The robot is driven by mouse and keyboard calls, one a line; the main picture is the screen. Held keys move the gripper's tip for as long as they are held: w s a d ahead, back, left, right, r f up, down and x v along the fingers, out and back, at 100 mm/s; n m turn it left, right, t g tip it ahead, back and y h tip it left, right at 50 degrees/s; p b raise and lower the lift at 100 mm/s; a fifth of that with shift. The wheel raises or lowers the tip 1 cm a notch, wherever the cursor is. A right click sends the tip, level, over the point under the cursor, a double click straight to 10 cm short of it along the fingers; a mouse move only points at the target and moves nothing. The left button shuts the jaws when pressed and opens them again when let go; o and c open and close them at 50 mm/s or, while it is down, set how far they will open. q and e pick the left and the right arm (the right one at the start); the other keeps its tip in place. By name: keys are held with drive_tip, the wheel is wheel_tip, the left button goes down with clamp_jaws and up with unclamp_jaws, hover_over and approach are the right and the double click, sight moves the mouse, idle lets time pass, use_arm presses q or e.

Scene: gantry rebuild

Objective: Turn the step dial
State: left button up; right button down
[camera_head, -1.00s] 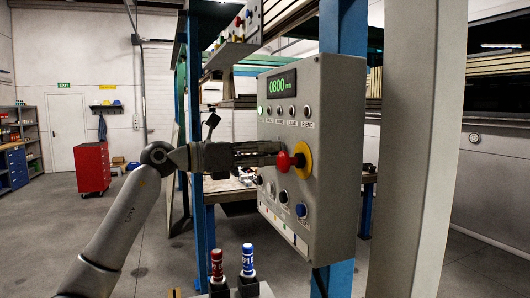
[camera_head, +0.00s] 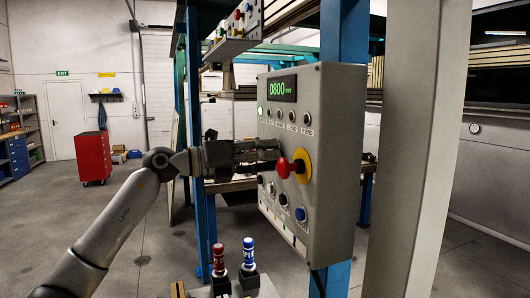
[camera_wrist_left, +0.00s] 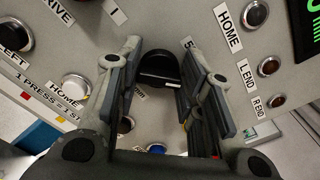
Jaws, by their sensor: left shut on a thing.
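The step dial (camera_wrist_left: 158,70) is a black knob on the grey control panel (camera_head: 337,165). In the left wrist view it sits between the two fingers of my left gripper (camera_wrist_left: 158,80), which is shut on it. A "5" label shows beside it. In the head view my left gripper (camera_head: 270,151) reaches the panel face from the left, and its fingers hide the dial. The green display (camera_head: 282,88) reads 0800. My right gripper is not in view.
A red mushroom button (camera_head: 284,167) on a yellow disc juts out just right of my left fingers. Small lamps line the panel above, and a blue button (camera_head: 300,214) is below. Red and blue capped sticks (camera_head: 249,252) stand in front. A blue post (camera_head: 344,40) is behind the panel.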

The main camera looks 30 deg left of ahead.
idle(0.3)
use_arm(q)
drive_tip(key=o, duration=1)
drive_tip(key=shift+o, duration=0.2)
drive_tip(key=shift+a, duration=0.1)
drive_tip(key=v, duration=1.2)
